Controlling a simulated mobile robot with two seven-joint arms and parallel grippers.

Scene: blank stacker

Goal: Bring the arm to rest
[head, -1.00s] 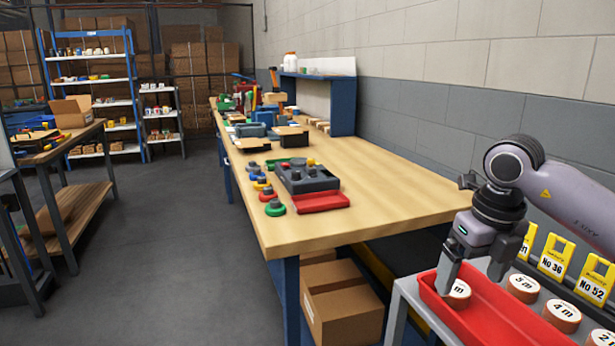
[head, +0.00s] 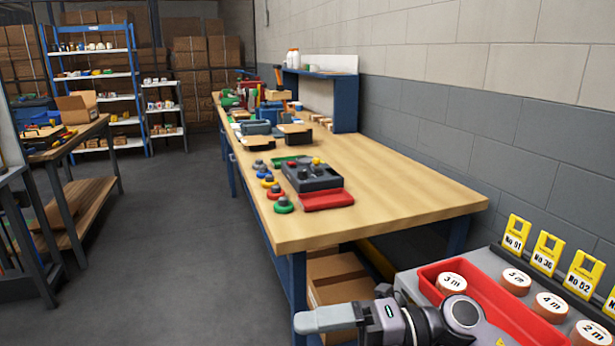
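My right gripper (head: 328,318) is low in the head view, pointing left, in front of the workbench and left of the red tray. Its fingers overlap from this side, so I cannot tell whether it is open or shut. No object shows at its fingertips. A round disc marked "3 m" (head: 452,283) lies in the red tray (head: 492,308), apart from the gripper. My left gripper is not in view.
Discs marked "m" (head: 550,307) lie on the grey stand (head: 408,284) beside the tray, before yellow number tags (head: 548,252). The wooden workbench (head: 400,205) holds a dark box (head: 312,175) and coloured knobs (head: 284,205). A cardboard box (head: 335,278) is underneath.

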